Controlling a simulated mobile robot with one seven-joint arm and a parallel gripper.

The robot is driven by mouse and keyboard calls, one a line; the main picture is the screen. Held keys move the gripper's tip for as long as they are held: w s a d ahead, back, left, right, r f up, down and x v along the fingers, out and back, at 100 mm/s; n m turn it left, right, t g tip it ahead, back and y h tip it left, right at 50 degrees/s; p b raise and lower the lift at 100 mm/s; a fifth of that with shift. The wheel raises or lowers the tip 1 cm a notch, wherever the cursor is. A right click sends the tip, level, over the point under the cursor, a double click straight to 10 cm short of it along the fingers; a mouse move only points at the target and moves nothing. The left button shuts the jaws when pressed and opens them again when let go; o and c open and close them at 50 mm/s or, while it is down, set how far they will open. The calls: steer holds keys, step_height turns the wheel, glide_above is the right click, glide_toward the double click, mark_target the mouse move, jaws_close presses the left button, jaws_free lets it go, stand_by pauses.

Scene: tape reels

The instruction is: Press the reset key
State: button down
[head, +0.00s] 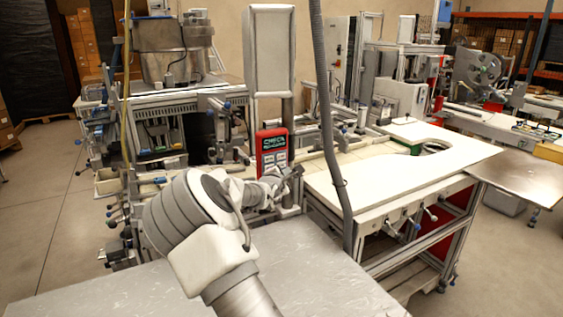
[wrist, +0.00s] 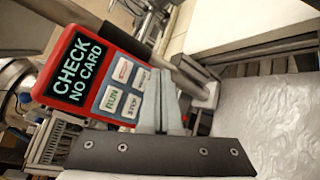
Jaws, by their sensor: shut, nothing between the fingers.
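A red control panel (wrist: 84,72) has a dark display reading "CHECK NO CARD" in green letters. Below the display are pale keys in two rows. The lower left key (wrist: 109,98) reads RUN in green and the lower right key (wrist: 128,107) seems to read STOP. The two upper keys (wrist: 123,70) carry small labels I cannot read surely, so I cannot tell which is reset. My gripper (wrist: 163,74) is shut and empty, its tips at the panel's key-side edge; contact is unclear. In the head view the panel (head: 272,141) stands upright just beyond my gripper (head: 290,174).
A white-topped workbench (head: 400,180) is to the right of the panel. A grey hose (head: 326,110) hangs in front of it. A grey-white sheet surface (head: 310,275) lies in the foreground. Machinery with a metal drum (head: 172,60) stands behind at left; open floor is at far left.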

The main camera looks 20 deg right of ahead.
mark_target(285, 166)
steer(key=shift+w+a+p, duration=0.15)
steer(key=shift+w+p, duration=0.3)
steer(key=shift+w, duration=0.25)
steer(key=shift+w+r, duration=0.1)
steer(key=shift+w, duration=0.05)
stand_by(1.6)
steer(key=shift+w+a+p, duration=0.1)
steer(key=shift+w+p, duration=0.2)
steer(key=shift+p, duration=0.3)
steer(key=shift+w+p, duration=0.35)
stand_by(0.3)
steer(key=shift+s, duration=0.15)
steer(key=shift+s+b, duration=0.3)
steer(key=shift+s, duration=0.35)
